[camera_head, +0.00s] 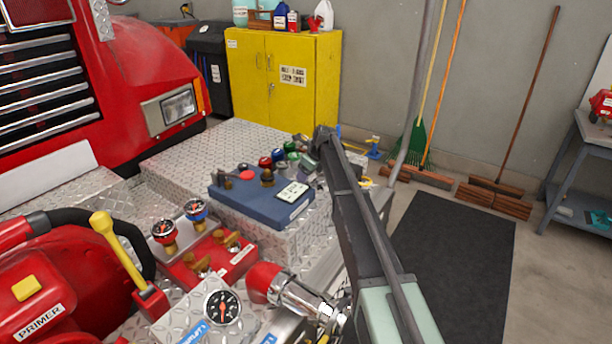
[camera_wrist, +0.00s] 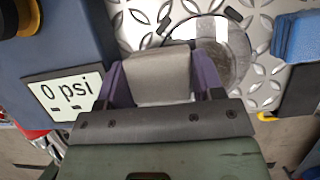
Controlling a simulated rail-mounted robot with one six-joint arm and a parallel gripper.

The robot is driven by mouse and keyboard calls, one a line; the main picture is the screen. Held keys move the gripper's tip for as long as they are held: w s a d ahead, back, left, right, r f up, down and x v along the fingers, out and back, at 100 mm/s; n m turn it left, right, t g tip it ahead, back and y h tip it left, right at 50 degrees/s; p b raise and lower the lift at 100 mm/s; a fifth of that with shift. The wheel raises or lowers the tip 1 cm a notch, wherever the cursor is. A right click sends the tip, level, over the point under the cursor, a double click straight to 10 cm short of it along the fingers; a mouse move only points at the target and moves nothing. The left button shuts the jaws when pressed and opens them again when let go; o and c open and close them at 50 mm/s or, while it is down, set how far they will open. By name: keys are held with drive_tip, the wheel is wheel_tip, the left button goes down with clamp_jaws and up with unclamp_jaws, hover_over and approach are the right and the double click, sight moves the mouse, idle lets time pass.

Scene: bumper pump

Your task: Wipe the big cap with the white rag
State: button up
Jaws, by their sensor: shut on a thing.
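In the wrist view, my gripper (camera_wrist: 160,72) is shut on a grey-white padded block, which looks like the white rag (camera_wrist: 160,88). Its purple fingers sit on either side of the block. A round silvery disc, which looks like the big cap (camera_wrist: 232,50), lies on the diamond-plate surface just beyond and right of the rag. The rag and right finger overlap its near-left edge in the picture; I cannot tell whether they touch it. In the head view, my arm reaches to the far right end of the blue panel, and the rag and disc cannot be made out there.
The blue panel (camera_head: 240,197), with several knobs and a display, lies left of my gripper. Its "0 psi" display (camera_wrist: 62,95) is close by in the wrist view. A blue object (camera_wrist: 298,38) is at the right. A dark mat (camera_head: 455,260) covers the floor at right.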

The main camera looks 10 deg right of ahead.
drive_tip(key=w+d, duration=0.2)
drive_tip(key=w, duration=0.1)
drive_tip(key=shift+d+f, duration=0.1)
drive_tip(key=shift+d, duration=0.45)
